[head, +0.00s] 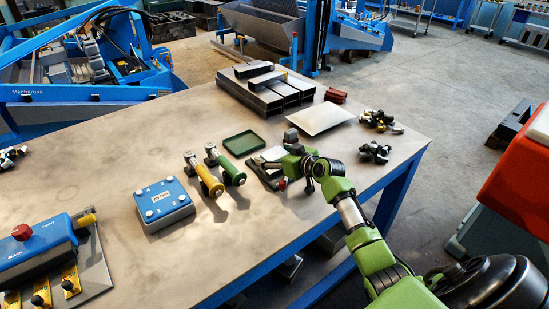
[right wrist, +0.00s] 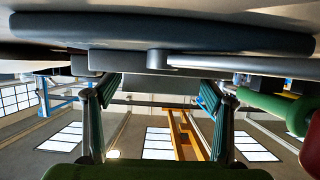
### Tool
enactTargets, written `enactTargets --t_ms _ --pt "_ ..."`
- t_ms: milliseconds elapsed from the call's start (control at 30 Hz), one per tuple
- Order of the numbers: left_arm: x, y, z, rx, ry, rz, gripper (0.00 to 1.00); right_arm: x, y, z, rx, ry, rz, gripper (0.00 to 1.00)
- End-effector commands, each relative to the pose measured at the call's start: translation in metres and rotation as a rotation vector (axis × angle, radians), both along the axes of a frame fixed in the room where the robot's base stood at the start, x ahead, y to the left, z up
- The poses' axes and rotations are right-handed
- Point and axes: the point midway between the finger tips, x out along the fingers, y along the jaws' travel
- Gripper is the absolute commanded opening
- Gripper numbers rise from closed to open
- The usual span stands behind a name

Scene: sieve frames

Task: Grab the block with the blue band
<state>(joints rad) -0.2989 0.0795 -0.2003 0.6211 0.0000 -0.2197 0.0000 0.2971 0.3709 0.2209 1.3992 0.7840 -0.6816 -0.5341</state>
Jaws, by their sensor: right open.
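I cannot make out a block with a blue band for certain in either view. A grey box with a blue top (head: 165,199), a white label and numbered corners sits on the table left of centre, well apart from my gripper. My right gripper (head: 272,163) is low over the table's middle, beside the green-handled tool (head: 232,174), and its tips are hard to see. In the right wrist view its two fingers (right wrist: 157,88) stand apart with nothing visible held between them. A dark flat slab (right wrist: 160,33) spans the top of that view. My left gripper is not in view.
A yellow-handled tool (head: 209,183), a green tray (head: 243,142), a pale plate (head: 320,119) and black metal tubes (head: 265,98) lie around. A blue control box (head: 45,247) stands at front left. The table's right edge is near my arm.

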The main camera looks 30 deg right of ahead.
Motion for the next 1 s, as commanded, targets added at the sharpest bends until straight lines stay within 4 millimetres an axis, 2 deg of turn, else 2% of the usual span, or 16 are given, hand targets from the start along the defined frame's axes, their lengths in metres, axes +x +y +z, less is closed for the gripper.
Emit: enactTargets --t_ms 67,200,267,300,667,900,1000 --pt "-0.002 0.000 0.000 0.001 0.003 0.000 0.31 0.000 0.000 0.000 0.000 0.000 0.000 0.75" --pt "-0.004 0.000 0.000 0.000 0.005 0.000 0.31 0.000 0.000 0.000 0.000 0.000 0.000 0.39" --pt "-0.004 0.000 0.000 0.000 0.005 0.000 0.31 0.000 0.000 0.000 0.000 0.000 0.000 0.23" --pt "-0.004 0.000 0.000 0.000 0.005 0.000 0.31 0.000 0.000 0.000 0.000 0.000 0.000 0.19" --pt "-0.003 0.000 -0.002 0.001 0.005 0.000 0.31 0.000 -0.001 0.006 -0.002 -0.005 0.001 0.19" --pt "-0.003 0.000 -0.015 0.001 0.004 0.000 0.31 0.001 -0.001 0.034 -0.005 -0.010 0.001 0.19" --pt "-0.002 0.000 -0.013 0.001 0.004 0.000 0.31 -0.011 0.005 0.048 -0.004 -0.008 0.003 0.19"
